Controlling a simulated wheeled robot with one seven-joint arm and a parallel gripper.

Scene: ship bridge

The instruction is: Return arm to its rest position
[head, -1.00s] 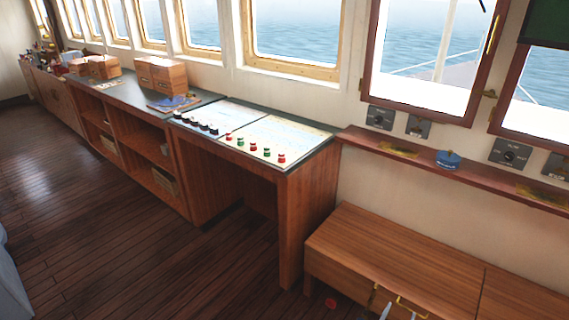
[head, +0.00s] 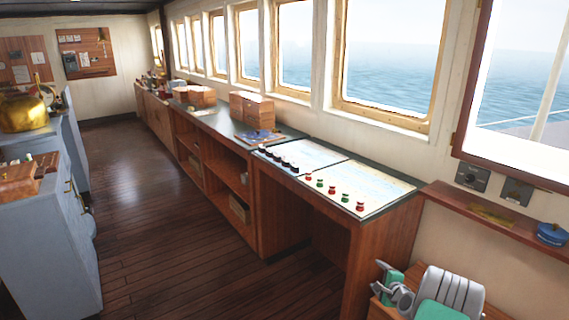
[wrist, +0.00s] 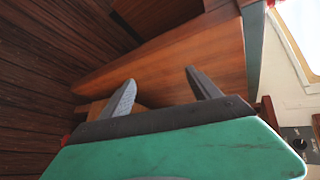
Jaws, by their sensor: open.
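My gripper (wrist: 160,79) shows in the wrist view with its two dark fingers spread apart and nothing between them. Its green and grey body fills the bottom of that view. Beyond the fingers is the reddish wooden side of the chart desk (wrist: 165,58). In the head view, grey and green parts of my arm are at the lower right, over the low wooden cabinet and beside the near end of the chart desk (head: 385,235). I cannot tell whether they touch the cabinet.
Red, green and dark pieces stand on the desk's charts. A narrow wall shelf (head: 480,220) holds a blue round object (head: 551,234). A grey cabinet (head: 50,235) with a brass object (head: 24,113) stands left. The dark plank floor (head: 160,220) between is clear.

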